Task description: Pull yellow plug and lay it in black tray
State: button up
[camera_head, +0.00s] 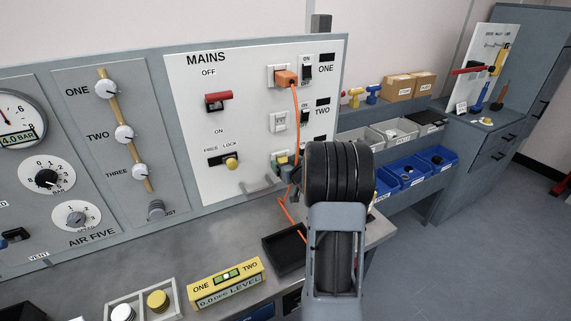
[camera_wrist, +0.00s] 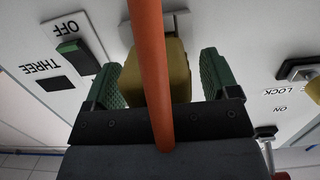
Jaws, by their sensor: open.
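The yellow plug (camera_wrist: 172,72) is at the panel in the wrist view, between the two green finger pads of my open gripper (camera_wrist: 165,82). A narrow gap shows on each side, and I cannot tell if either pad touches it. An orange cable (camera_wrist: 150,60) crosses in front of the plug and hides part of it. In the head view my arm hides most of the gripper and the plug, beside the row marked THREE. The black tray (camera_head: 270,258) lies on the bench below, and my arm partly covers its right side.
An orange plug (camera_head: 286,78) sits in socket ONE, its cable hanging down past my gripper to the bench. A yellow level (camera_head: 226,282) lies left of the tray. Blue bins (camera_head: 408,172) stand right.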

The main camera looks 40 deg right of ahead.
jog(key=shift+c, duration=0.4)
jog(key=c, duration=1)
